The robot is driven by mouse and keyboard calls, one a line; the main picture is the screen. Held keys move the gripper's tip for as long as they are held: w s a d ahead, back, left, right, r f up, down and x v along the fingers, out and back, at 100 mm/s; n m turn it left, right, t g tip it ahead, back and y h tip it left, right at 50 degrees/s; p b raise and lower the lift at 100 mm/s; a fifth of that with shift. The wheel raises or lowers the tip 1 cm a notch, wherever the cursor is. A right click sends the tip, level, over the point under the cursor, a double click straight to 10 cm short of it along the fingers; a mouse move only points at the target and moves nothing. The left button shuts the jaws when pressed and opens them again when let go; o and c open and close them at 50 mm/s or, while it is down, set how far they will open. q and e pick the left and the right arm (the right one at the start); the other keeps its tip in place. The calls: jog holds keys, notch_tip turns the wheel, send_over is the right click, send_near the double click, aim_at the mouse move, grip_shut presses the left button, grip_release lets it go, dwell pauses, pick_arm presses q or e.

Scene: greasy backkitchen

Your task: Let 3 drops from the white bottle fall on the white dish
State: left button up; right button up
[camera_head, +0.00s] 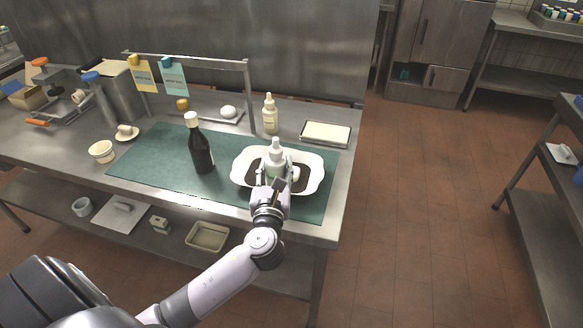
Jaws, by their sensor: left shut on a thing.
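The white dish (317,163) has a wavy rim and lies on the green mat, with a dark area inside. The white bottle (276,152) has a nozzle tip and looks upright, in front of the dish's middle in the picture. My left gripper (274,179) is shut on the bottle, low on its body. I cannot tell whether the bottle touches the dish or is held above it. A small white object (296,173) shows beside the bottle, partly hidden. My right gripper is not in view.
A dark bottle with a cream cap (202,153) stands left of the dish on the green mat (145,160). A cream dropper bottle (269,116) stands behind, near a metal tray (326,144). A small bowl (102,151) is at left. The mat's left part is clear.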

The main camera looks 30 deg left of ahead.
pick_arm(q)
jog(key=w+a+m+t+y+p, duration=0.1)
jog(key=a+m+p, duration=0.7)
jog(key=m, duration=1.1)
jog(key=w+a+y, duration=0.1)
jog(key=w+a, duration=0.1)
jog(key=a, duration=0.2)
jog(key=shift+r+m+t, duration=0.3)
jog(key=shift+r+m, duration=0.1)
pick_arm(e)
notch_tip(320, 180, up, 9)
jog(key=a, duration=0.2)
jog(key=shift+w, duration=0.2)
